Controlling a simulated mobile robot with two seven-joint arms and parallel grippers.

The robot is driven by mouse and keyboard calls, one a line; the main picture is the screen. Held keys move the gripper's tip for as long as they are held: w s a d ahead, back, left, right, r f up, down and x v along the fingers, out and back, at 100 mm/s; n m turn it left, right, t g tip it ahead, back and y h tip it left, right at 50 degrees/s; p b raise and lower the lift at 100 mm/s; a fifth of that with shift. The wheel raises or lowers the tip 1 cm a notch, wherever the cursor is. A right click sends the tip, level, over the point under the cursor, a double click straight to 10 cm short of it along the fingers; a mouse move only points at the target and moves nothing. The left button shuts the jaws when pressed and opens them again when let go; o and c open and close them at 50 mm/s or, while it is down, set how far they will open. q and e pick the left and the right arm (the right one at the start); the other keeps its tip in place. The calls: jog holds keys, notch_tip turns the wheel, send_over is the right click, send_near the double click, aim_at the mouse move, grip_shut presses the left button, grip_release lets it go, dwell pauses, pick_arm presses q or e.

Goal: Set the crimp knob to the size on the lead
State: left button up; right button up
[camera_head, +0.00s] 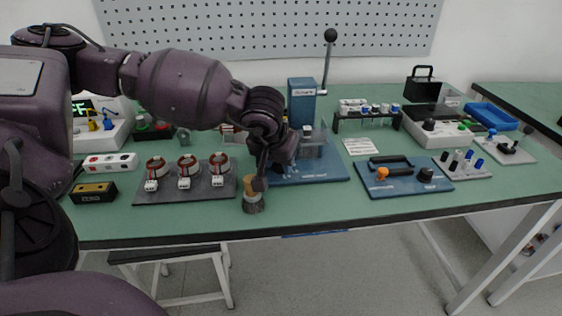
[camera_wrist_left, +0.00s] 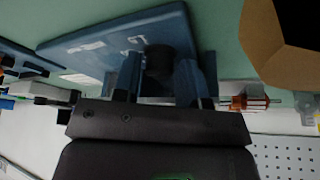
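My left gripper (camera_head: 270,178) reaches down at the front left of the blue base (camera_head: 325,172) of the lever press (camera_head: 302,105). In the left wrist view, its two fingers (camera_wrist_left: 160,78) stand apart on either side of a dark round knob (camera_wrist_left: 158,62) on a blue plate with white markings (camera_wrist_left: 85,47). I cannot tell whether the fingers touch the knob. The arm hides the knob in the head view. I cannot make out a marked lead or read a size. My right gripper is not in view.
A tan-topped cylinder (camera_head: 252,197) stands close to the left gripper near the table's front edge. A dark tray (camera_head: 217,191) with several stators lies left of it.

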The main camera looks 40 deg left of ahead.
pick_arm(q)
jog(key=c, duration=0.6)
jog(key=shift+c, duration=0.3)
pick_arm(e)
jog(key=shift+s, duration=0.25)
